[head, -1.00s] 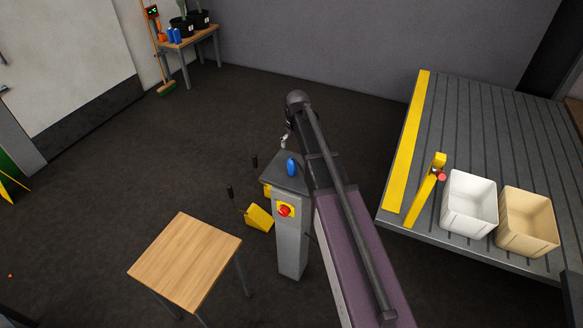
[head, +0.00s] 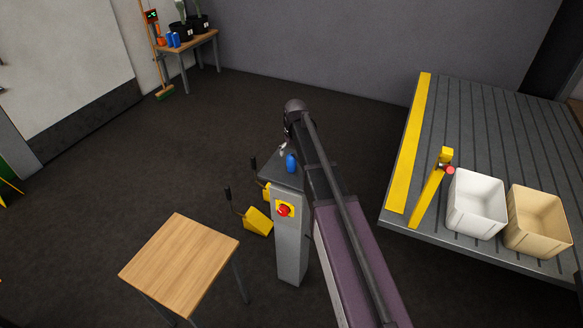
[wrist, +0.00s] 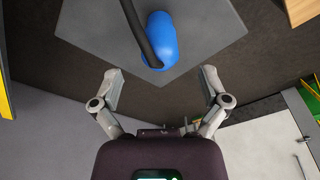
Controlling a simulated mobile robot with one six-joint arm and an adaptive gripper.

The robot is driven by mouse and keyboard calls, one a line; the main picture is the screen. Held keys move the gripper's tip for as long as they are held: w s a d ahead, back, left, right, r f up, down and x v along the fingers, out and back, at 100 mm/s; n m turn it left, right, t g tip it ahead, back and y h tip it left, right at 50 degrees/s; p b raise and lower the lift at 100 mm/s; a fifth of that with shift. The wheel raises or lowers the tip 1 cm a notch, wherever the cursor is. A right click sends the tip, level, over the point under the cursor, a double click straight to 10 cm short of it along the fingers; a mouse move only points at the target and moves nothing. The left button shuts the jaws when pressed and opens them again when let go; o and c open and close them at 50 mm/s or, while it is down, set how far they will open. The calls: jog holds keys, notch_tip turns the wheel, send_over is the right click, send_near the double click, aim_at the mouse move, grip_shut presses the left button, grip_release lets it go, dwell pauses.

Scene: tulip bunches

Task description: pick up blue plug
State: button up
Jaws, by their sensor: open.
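The blue plug (head: 291,163) stands on the dark top of a grey pedestal (head: 291,250) in the head view. In the wrist view the blue plug (wrist: 163,40) lies ahead of my gripper, with a dark curved bar or cable crossing its left side. My gripper (wrist: 162,88) is open and empty, its two fingers spread wide apart. The plug is beyond the fingertips, roughly centred between them, and not touched. In the head view my gripper (head: 283,150) is small and partly hidden by my arm, just behind the plug.
A red button (head: 284,210) on a yellow plate is on the pedestal front. Yellow blocks with black levers (head: 257,219) stand left of it. A wooden table (head: 180,263) is at front left. A white bin (head: 477,205) and a tan bin (head: 538,222) sit on the grey platform at right.

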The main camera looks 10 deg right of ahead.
aim_at(292, 161)
jog(key=shift+f, duration=0.4)
jog(key=shift+w+f+b, duration=0.1)
jog(key=shift+b, duration=0.2)
jog(key=shift+w+f+b, duration=0.2)
jog(key=shift+f+b, duration=1.05)
jog(key=shift+w+f+b, duration=0.2)
jog(key=shift+f+b, duration=1.05)
jog(key=c, duration=1.3)
